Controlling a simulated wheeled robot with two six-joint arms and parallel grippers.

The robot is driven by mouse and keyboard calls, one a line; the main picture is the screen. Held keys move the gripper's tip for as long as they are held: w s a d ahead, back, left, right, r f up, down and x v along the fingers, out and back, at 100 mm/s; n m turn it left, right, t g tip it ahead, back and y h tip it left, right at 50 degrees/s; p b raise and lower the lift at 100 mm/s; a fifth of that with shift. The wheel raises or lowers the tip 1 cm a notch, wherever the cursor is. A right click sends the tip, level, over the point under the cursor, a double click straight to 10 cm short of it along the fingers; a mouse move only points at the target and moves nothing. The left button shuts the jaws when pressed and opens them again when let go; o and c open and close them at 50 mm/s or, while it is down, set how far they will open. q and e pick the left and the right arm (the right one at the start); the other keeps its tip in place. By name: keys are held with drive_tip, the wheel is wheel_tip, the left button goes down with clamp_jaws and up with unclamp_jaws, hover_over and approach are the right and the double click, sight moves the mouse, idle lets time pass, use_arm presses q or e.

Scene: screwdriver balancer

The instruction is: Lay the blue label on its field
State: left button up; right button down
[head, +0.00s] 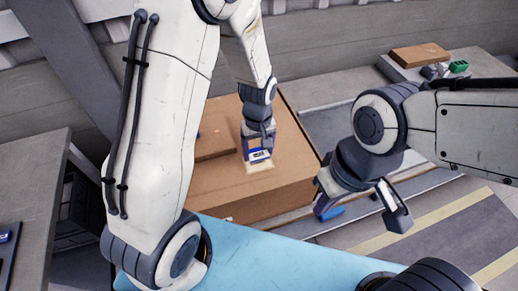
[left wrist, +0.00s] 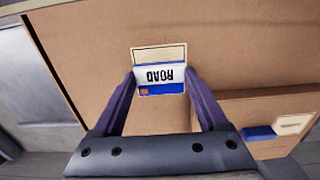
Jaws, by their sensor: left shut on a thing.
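The blue label (left wrist: 160,88), white with a blue band and the word ROAD upside down, is between the fingertips of my left gripper (left wrist: 160,78). In the head view my left gripper (head: 258,150) is shut on the label (head: 259,155) over the brown box top. A pale, outlined field (left wrist: 160,53) shows past the label's far edge, and it also shows in the head view (head: 260,167). The label covers part of the field; I cannot tell whether they touch. My right gripper (head: 362,208) is open and empty, right of the box.
The large brown box (head: 226,180) has a raised flap or smaller box (head: 212,143) on its left. A blue item (head: 332,213) shows near my right gripper. A grey bench (head: 405,66) with a brown box (head: 420,54) and small parts stands at the back right.

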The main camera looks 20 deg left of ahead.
use_arm(q)
drive_tip(key=shift+f, duration=0.1)
idle(0.3)
drive_tip(key=shift+f+b, duration=0.95)
drive_tip(key=shift+f, duration=0.2)
idle(0.4)
drive_tip(key=shift+f, duration=0.4)
idle(0.6)
drive_tip(key=o, duration=1.5)
drive_tip(key=shift+c, duration=0.2)
